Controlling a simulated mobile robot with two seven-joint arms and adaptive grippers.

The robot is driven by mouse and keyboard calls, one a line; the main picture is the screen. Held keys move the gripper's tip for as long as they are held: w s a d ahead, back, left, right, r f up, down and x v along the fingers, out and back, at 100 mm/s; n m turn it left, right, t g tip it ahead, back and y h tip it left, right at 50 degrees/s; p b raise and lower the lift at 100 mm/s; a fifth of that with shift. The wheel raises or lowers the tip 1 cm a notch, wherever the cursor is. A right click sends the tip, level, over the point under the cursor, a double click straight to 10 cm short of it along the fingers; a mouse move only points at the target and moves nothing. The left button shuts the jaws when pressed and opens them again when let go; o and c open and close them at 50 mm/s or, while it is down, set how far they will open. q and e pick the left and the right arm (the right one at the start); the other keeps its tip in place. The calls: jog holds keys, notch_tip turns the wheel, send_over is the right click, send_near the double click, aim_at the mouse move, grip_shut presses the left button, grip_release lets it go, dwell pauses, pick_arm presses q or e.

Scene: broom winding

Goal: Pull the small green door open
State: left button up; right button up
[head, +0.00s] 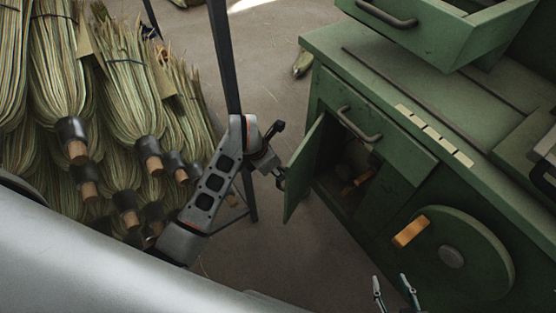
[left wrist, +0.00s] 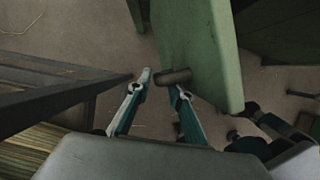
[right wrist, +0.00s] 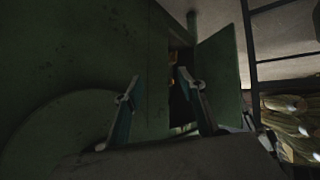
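The small green door (head: 304,168) of the green cabinet stands swung open, showing the dark compartment behind it. It also shows in the left wrist view (left wrist: 200,50) and the right wrist view (right wrist: 217,75). My left gripper (head: 280,156) is at the door's outer side, fingers spread. In the left wrist view, a brown knob (left wrist: 174,76) on the door lies near the right fingertip of that gripper (left wrist: 158,80); the left fingertip is apart from it. I cannot tell whether the knob is touched. My right gripper (head: 392,283) is open and empty before the cabinet; it shows in the right wrist view (right wrist: 158,82).
Inside the compartment is an orange-brown object (head: 356,183). A green drawer with a dark handle (head: 358,124) is above the door. A round green wheel with a wooden grip (head: 455,250) is at right.

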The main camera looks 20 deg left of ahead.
pick_arm(q)
jog(key=shift+t, duration=0.3)
jog(key=r, duration=0.3)
jog(key=w+r, duration=0.1)
jog(key=r, duration=0.1)
jog(key=shift+w+d+r, duration=0.1)
jog(key=shift+d+r, duration=0.1)
jog(key=shift+r, duration=0.2)
jog(key=shift+d+r, duration=0.1)
jog(key=shift+r, duration=0.4)
pick_arm(e)
jog(key=shift+w+r, duration=0.1)
jog(key=shift+r, duration=0.3)
pick_arm(q)
jog(key=s+a+r+g+p, duration=0.1)
jog(key=s+a+r+p, duration=0.1)
jog(key=s+r+p, duration=0.2)
jog(key=shift+s+a+r+p, duration=0.35)
jog(key=shift+r+p, duration=0.25)
jog(key=shift+p, duration=1.1)
pick_arm(e)
jog(key=shift+a+r, duration=0.2)
jog(key=shift+r, duration=0.7)
jog(key=shift+a+r, duration=0.25)
jog(key=shift+r, duration=0.65)
jog(key=shift+a+r, duration=0.2)
jog(key=shift+r, duration=0.7)
